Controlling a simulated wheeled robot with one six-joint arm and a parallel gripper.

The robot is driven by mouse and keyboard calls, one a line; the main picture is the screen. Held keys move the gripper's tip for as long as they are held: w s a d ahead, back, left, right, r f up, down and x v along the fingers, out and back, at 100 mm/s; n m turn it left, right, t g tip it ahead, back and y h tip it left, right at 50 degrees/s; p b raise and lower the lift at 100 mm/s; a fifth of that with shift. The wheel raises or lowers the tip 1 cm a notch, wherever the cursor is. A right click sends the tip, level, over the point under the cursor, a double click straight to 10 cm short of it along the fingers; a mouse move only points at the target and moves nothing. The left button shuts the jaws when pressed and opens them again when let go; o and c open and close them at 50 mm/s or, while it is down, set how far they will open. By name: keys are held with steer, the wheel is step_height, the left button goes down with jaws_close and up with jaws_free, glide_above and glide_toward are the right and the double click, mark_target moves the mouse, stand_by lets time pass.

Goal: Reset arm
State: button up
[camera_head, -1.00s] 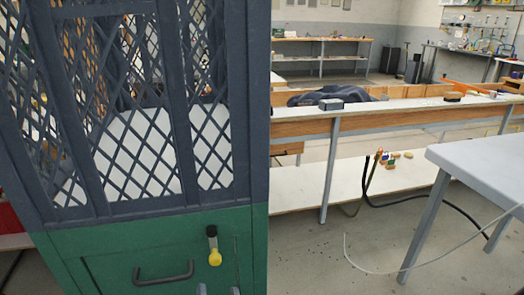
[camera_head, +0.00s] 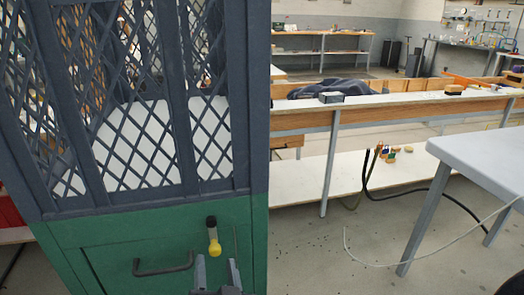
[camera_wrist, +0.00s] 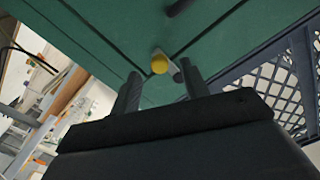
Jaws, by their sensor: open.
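My gripper (camera_head: 216,268) is at the bottom of the head view, in front of the green cabinet (camera_head: 110,235). Its two fingers point up, stand apart and hold nothing visible. A yellow knob with a black end (camera_head: 214,243) is on the cabinet front, just above the fingertips in that view. In the wrist view, my gripper (camera_wrist: 160,84) faces the green panel, and the yellow knob (camera_wrist: 159,64) appears between the finger tips. I cannot tell whether a finger touches it. Most of my arm is out of the head view.
A dark handle (camera_head: 163,265) is left of my gripper. Dark lattice (camera_head: 130,110) covers the cabinet's upper part. A long bench (camera_head: 300,121) and a grey table (camera_head: 490,160) stand to the right. A black hose (camera_head: 440,190) and a pale cable (camera_head: 400,270) hang near the floor.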

mark_target(220, 251)
steer(key=b+x, duration=0.1)
steer(key=x, duration=0.3)
steer(key=shift+f, duration=0.1)
steer(key=shift+w+d+r+p, duration=0.1)
steer(key=shift+w+r+p, duration=0.1)
steer(key=shift+w+p, duration=0.2)
steer(key=shift+d+r+n+p, duration=0.1)
steer(key=shift+d+n+p, duration=0.3)
steer(key=shift+n+p, duration=0.6)
steer(key=shift+d+n, duration=0.25)
steer(key=shift+n, duration=0.65)
